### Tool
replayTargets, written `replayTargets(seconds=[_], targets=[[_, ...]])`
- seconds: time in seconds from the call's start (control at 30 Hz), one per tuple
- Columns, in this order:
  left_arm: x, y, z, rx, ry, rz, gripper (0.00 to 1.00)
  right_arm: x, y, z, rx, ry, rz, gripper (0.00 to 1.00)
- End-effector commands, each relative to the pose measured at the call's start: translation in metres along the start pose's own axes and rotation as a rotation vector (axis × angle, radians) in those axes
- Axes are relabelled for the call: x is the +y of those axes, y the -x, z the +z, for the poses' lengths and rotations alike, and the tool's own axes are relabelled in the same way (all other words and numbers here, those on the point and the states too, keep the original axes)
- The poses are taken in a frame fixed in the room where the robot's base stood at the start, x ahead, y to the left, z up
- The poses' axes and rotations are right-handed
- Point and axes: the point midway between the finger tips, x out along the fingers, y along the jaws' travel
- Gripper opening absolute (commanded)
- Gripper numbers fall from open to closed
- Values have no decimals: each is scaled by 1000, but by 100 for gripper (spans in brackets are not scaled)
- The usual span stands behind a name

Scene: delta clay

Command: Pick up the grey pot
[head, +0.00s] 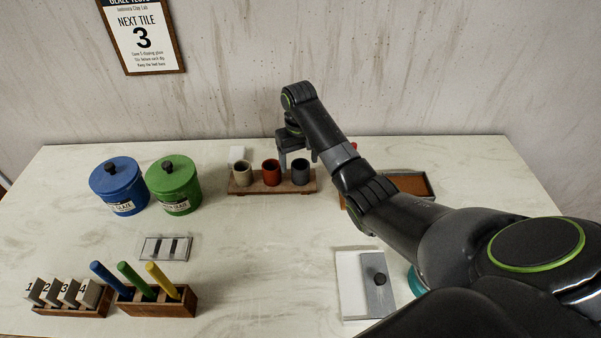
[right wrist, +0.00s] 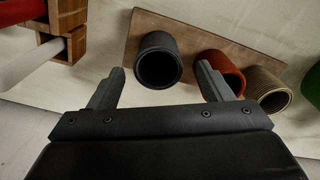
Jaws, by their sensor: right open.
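The grey pot (head: 301,173) is a small dark cup standing at the right end of a wooden board (head: 243,190), beside a red pot (head: 271,173) and a beige pot (head: 242,174). My right gripper (head: 298,157) is above and behind the grey pot, pointing down. In the right wrist view the grey pot (right wrist: 160,62) shows ahead of the open, empty fingers (right wrist: 162,70), between their tips in the picture. Whether a finger touches it I cannot tell. The red pot (right wrist: 222,72) is close by the finger on the right. My left gripper is out of view.
Blue (head: 117,187) and green (head: 174,186) lidded jars stand left of the board. A brown tray (head: 412,185) lies to the right, partly behind my arm.

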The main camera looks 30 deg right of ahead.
Motion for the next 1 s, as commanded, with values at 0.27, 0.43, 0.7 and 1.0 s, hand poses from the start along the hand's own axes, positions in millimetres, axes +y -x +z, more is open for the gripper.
replayTargets(seconds=[0.27, 0.43, 0.7, 1.0], targets=[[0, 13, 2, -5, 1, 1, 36, 2, -38, 5, -4, -1, 0, 73], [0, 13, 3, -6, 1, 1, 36, 2, -44, 5, -1, 0, 0, 73], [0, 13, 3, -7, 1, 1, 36, 2, -44, 5, -1, 0, 1, 54], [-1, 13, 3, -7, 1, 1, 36, 2, -44, 5, 0, 0, 1, 22]])
